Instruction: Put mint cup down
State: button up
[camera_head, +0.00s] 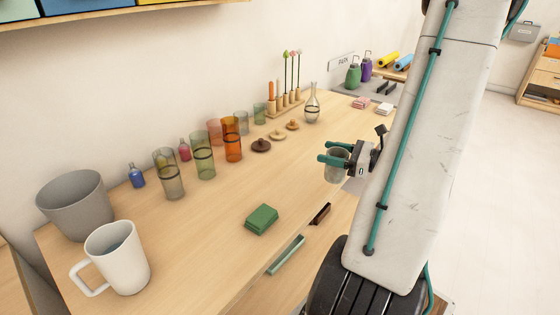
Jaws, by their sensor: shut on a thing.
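The mint cup (337,170) is a pale green, see-through cup. It is between the teal fingers of my gripper (331,154), near the right edge of the wooden counter. My gripper is shut on it. The cup looks upright. Its upper part is partly hidden by the fingers, and I cannot tell whether its base touches the counter.
Several coloured glasses, including an orange one (232,140), stand along the wall. A clear carafe (312,105) stands behind the cup. A green block (261,219), white mug (119,258) and grey bin (75,205) are nearer. The counter's middle (285,180) is clear.

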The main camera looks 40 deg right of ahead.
jog(key=shift+w+a+f, duration=0.2)
jog(key=shift+w+f, duration=0.65)
jog(key=shift+w, duration=1.8)
jog(key=shift+w+a+f, duration=0.15)
jog(key=shift+w+f, duration=0.65)
jog(key=shift+w, duration=1.85)
jog(key=shift+w+a+f, duration=0.2)
jog(key=shift+w+f, duration=0.65)
jog(key=shift+w, duration=1.8)
jog(key=o, duration=1.1)
jog(key=shift+f, duration=0.1)
